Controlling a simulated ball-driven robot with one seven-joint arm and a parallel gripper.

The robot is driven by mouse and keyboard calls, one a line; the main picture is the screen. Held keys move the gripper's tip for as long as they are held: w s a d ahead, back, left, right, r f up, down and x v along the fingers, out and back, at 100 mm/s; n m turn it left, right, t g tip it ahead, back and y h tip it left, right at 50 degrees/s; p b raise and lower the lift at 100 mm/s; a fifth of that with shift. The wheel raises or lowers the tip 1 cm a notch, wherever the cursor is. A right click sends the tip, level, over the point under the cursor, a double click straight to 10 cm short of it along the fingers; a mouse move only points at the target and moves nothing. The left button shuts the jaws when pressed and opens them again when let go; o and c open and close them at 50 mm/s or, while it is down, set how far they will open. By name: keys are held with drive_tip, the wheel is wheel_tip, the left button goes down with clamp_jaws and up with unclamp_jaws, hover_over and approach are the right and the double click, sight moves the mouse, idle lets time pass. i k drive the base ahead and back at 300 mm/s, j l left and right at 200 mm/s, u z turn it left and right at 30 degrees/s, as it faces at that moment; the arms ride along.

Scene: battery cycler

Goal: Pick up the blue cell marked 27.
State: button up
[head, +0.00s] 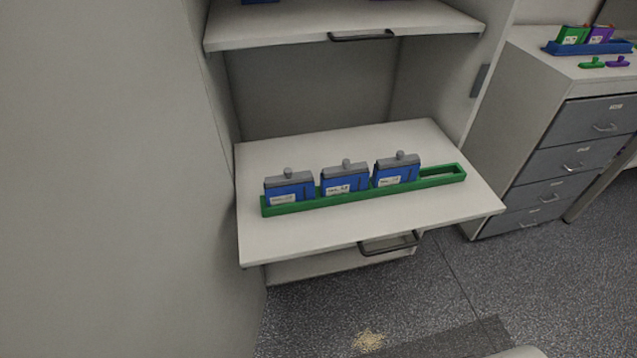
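Three blue cells with grey tops and knobs stand upright in a green rack (340,199) on a pulled-out white shelf. They are the left cell (292,190), the middle cell (345,180) and the right cell (397,171). Each has a white label on its front, but the writing is too small to read, so I cannot tell which is marked 27. The slot at the right end of the rack is empty. My gripper is not in view.
The shelf (440,212) has a dark handle (388,243) and bare space around the rack. Another shelf (280,29) juts out above. A cabinet wall (130,180) stands at left. At right, a drawer unit (560,150) bears a blue rack (590,48) with green and purple cells.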

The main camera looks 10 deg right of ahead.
sight(292, 193)
drive_tip(key=i+l+u, duration=0.1)
drive_tip(key=l, duration=0.25)
drive_tip(key=i+l+u, duration=0.1)
drive_tip(key=i+l, duration=0.15)
drive_tip(key=l, duration=0.15)
drive_tip(key=i+l+u, duration=0.1)
drive_tip(key=l, duration=0.3)
drive_tip(key=i, duration=0.05)
